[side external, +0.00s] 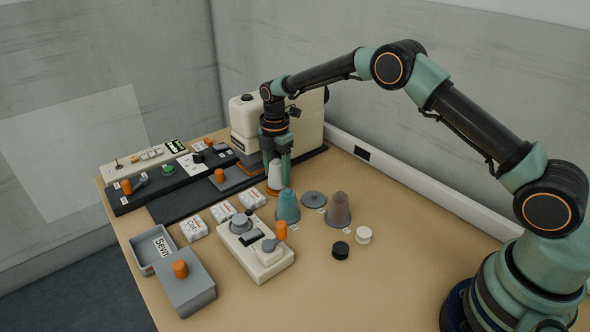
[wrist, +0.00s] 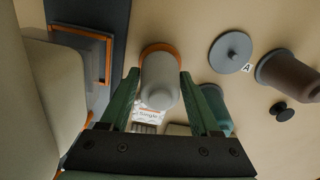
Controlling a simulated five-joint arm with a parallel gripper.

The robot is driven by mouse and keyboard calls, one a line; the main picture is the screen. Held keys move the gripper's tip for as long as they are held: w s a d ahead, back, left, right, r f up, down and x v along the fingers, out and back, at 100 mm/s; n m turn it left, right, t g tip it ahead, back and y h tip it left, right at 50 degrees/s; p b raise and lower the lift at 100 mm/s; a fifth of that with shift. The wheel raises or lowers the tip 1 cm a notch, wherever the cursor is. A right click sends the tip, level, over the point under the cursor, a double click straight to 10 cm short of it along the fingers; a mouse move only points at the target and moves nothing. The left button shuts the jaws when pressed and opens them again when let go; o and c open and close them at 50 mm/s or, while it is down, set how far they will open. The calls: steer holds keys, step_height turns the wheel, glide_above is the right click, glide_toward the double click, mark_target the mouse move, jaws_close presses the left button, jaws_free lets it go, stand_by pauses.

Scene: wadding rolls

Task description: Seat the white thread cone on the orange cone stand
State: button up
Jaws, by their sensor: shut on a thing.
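The white thread cone (side external: 275,175) stands upright between the fingers of my gripper (side external: 276,163), near the front of the white machine. In the wrist view the white cone (wrist: 160,82) is between the two green fingers (wrist: 158,97), which are shut on it. An orange round edge, which looks like the orange cone stand (wrist: 160,48), shows just past the cone's wide end. Orange also shows right under the cone in the side view (side external: 273,191). The cone hides most of it, and I cannot tell whether the cone rests on it or hangs slightly above.
A teal cone (side external: 287,206), a grey disc stand (side external: 313,199) and a brown cone (side external: 338,210) stand to the right. A black spool (side external: 340,249) and a white spool (side external: 364,235) lie nearer. A control box (side external: 257,250) and small white packets (side external: 223,212) are in front. The table's near right is clear.

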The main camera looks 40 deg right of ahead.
steer(key=shift+f, duration=0.5)
stand_by(0.4)
steer(key=o, duration=1.5)
steer(key=shift+o, duration=0.3)
steer(key=shift+r, duration=0.15)
steer(key=shift+r, duration=3.9)
